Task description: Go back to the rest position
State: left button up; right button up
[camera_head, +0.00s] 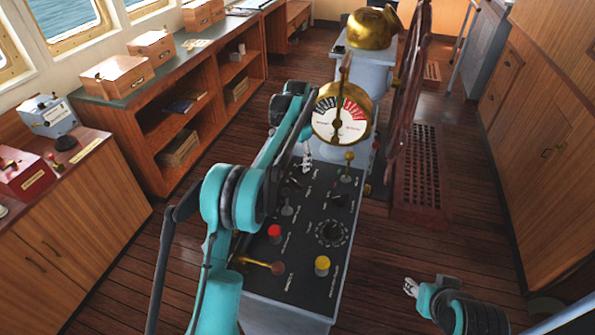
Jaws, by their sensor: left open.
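My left arm reaches from the bottom over the left side of the control console (285,305). My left gripper (307,162) is open, small in view, near the console's far end below the round dial gauge (341,113). I see nothing held in it, and cannot tell if it touches the panel. My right arm is folded low at the bottom right, right of the console. My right gripper (410,287) shows only as a small pale tip over the wooden floor, too small to tell open from shut.
The console bears a red button (274,231), a yellow button (322,263), a black dial (331,232) and levers. Behind it are a brass-topped binnacle (371,28) and a wooden ship's wheel (410,85). Cabinets line both sides.

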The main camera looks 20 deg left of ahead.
pick_arm(q)
jog(key=shift+r, duration=1.25)
jog(key=s+d+r+n+t+b, duration=0.1)
jog(key=s+r+n+t+b, duration=0.15)
jog(key=s, duration=0.75)
jog(key=s+d+r+n+t+b, duration=0.1)
jog(key=s+r, duration=0.3)
jog(key=s, duration=0.5)
jog(key=s+f+n+t+b, duration=0.1)
jog(key=s+f+t, duration=0.1)
jog(key=s+f, duration=0.3)
jog(key=s+f+n+t+b, duration=0.1)
jog(key=s+f, duration=0.5)
jog(key=s, duration=0.7)
jog(key=shift+s+d+f+n+t+b, duration=0.2)
jog(key=shift+d+n+t+b, duration=0.15)
jog(key=shift+d+n+b, duration=0.15)
